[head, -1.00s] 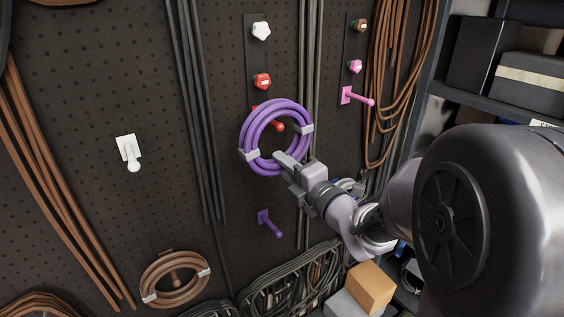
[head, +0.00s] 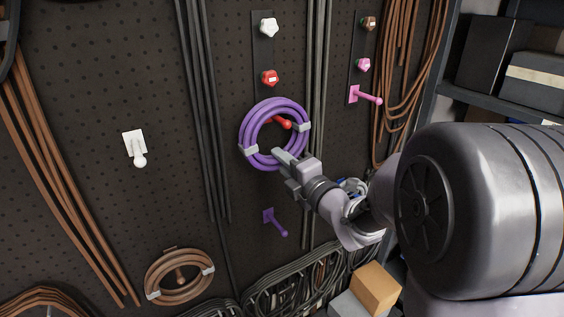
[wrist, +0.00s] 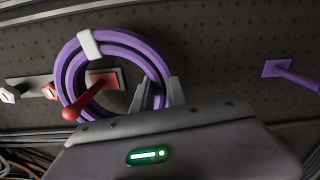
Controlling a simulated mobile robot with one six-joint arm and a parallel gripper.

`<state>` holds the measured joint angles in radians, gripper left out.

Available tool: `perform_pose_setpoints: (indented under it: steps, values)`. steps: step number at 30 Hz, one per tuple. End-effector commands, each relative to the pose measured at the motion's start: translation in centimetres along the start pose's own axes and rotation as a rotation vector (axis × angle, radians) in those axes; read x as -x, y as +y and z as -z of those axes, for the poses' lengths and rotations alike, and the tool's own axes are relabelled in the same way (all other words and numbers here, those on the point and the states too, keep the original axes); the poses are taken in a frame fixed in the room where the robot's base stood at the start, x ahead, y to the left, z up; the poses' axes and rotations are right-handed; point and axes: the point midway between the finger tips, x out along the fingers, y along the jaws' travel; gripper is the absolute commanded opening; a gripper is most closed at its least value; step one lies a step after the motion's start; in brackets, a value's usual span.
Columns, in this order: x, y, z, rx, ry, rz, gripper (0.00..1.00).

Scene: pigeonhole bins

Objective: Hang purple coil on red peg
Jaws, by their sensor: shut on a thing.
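The purple coil (head: 248,125) is a ring bound with grey ties, held upright in front of the pegboard. My gripper (head: 283,159) is shut on its lower right rim. My gripper's fingers (wrist: 157,92) grip the rim at the right. I cannot tell whether coil and peg touch.
A purple peg (head: 275,222) is below the coil, a pink peg (head: 366,95) up right and a white peg (head: 136,149) left. A brown coil (head: 154,280) hangs lower left. Dark cables (head: 318,80) hang close right. Boxes (head: 376,287) stand below right.

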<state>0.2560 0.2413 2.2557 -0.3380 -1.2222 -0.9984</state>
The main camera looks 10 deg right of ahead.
Motion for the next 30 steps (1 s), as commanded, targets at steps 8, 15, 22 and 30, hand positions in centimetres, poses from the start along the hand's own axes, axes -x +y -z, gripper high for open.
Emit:
perform_pose_setpoints:
  steps: [8, 15, 22, 30]
  values:
    - [-0.01, 0.11, -0.02, 0.001, 0.000, -0.002, 0.00]
    - [0.00, 0.10, -0.02, 0.001, 0.000, -0.001, 0.43]
    - [0.01, 0.01, 0.00, 0.000, 0.000, 0.001, 0.45]
    - [0.00, 0.02, 0.00, 0.000, 0.000, 0.000, 0.57]
